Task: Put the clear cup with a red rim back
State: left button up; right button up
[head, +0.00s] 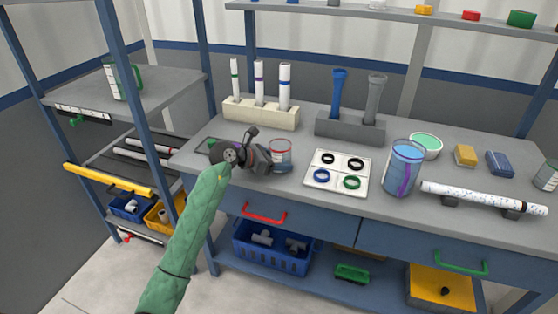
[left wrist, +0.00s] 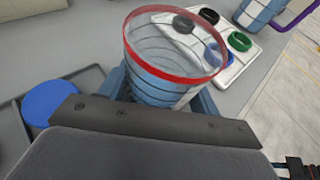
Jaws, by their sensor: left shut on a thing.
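The clear cup with a red rim (head: 280,155) is upright at the left part of the workbench, just left of the white ring board. My left gripper (head: 264,160) reaches in from the left and is shut on the cup. In the left wrist view the cup (left wrist: 165,75) sits between the blue fingers (left wrist: 160,98), its red rim facing the camera. The cup's base is mostly hidden, and I cannot tell whether it touches the bench. My right gripper is not in view.
The white board (head: 338,187) with several coloured rings lies right of the cup. A blue cup with a purple handle (head: 403,168) stands beyond it. A beige tube rack (head: 262,114) and a grey holder (head: 350,128) stand behind. A blue disc (left wrist: 52,102) lies on a dark tray.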

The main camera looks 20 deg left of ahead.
pick_arm(q)
jog(key=o, duration=1.3)
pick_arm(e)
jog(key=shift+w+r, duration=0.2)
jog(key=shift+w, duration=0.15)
pick_arm(q)
jog(key=shift+r, duration=0.35)
jog(key=shift+r+p, duration=0.25)
jog(key=shift+p, duration=0.2)
jog(key=shift+s+a, duration=0.2)
jog(key=shift+a, duration=0.05)
jog(key=b+v, duration=0.2)
jog(key=v, duration=0.7)
jog(key=shift+s+a+r, duration=0.1)
jog(key=shift+s+a, duration=0.05)
jog(key=shift+s, duration=0.05)
jog(key=shift+v, duration=0.95)
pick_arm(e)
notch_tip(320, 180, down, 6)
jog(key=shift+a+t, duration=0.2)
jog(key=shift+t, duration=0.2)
pick_arm(q)
jog(key=shift+r, duration=0.1)
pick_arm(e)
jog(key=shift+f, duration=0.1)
